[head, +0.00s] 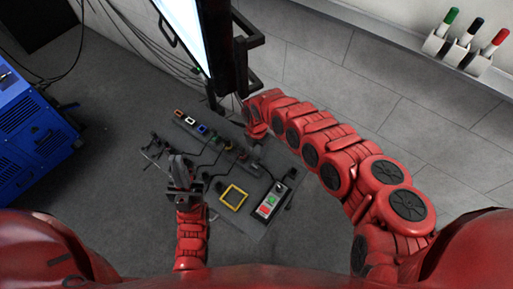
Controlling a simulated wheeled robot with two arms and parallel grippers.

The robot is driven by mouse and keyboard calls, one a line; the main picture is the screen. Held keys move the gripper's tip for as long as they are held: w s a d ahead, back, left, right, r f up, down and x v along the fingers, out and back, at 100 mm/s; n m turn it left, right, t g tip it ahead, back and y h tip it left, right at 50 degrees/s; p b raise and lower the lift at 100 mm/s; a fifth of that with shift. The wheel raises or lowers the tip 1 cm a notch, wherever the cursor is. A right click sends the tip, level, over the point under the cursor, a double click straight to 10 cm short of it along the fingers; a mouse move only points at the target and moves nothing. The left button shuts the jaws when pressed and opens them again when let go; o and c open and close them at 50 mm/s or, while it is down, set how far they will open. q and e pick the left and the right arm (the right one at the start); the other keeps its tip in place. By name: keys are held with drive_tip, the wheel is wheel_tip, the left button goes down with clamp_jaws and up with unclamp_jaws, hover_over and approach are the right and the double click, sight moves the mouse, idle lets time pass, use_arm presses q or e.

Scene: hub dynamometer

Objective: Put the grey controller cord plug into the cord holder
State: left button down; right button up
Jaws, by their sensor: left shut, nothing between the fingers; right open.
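A long dark strip with coloured square openings, orange, white and blue, looks like the cord holder (202,128); it lies at the far side of a dark board. A controller (270,201) with green and red buttons lies at the board's right side, with a dark cord running from its top end. I cannot pick out the grey plug for certain among several small dark cords and parts. My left gripper (182,165) is shut and empty over the left part of the board. My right gripper (254,134) is open near the right end of the strip; its fingertips are hard to see.
A yellow square frame (233,197) lies on the board (232,226) between my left arm and the controller. A screen on a black frame (225,50) stands behind. A blue machine (32,125) is at left. Markers in holders (463,48) are on the right wall.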

sight(257, 157)
wheel_tip(257, 157, down, 7)
drive_tip(key=b, duration=0.6)
drive_tip(key=shift+f, duration=0.1)
clamp_jaws()
drive_tip(key=shift+r, duration=0.2)
drive_tip(key=shift+r+p, duration=1.6)
drive_tip(key=shift+r, duration=0.4)
